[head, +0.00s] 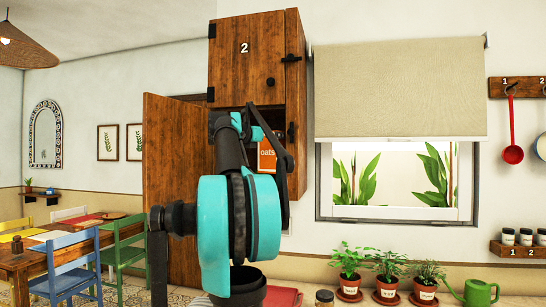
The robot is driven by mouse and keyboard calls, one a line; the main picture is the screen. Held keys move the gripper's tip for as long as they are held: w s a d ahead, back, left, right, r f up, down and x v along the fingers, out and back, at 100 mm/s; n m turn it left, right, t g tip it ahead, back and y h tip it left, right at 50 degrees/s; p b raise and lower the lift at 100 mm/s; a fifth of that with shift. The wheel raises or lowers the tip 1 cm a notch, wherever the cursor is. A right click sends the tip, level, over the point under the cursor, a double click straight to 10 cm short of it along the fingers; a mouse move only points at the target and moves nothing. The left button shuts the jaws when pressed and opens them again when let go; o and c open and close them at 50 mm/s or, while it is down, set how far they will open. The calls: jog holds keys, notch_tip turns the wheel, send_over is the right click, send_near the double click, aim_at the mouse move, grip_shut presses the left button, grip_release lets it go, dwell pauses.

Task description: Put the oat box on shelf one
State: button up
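The orange oat box (266,158), with "oats" printed in white, stands in the open lower compartment of the wooden cabinet (295,60). My arm covers much of it. My gripper (266,128) is up at the cabinet opening, in front of or beside the box. Its fingers are partly hidden by my arm, so I cannot tell whether it touches or holds the box. The upper cabinet door (244,75), marked 2, is shut. No shelf marked 1 shows clearly in the cabinet.
A wooden door (172,190) stands wide open left of the cabinet. A window with a blind (400,90) is to the right. Potted plants (388,265), a green watering can (478,293) and a small jar (324,299) stand below it. Numbered hooks and a spice rack (515,250) are at far right.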

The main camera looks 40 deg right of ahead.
aim_at(273, 155)
jog(key=shift+w+d+f, duration=0.75)
jog(key=shift+d+f, duration=0.1)
jog(key=shift+d, duration=0.05)
jog(key=shift+w+d+f, duration=0.1)
jog(key=shift+d+f, duration=0.05)
jog(key=shift+f, duration=2.6)
jog(key=o, duration=1.7)
jog(key=shift+o, duration=0.2)
jog(key=v, duration=1.2)
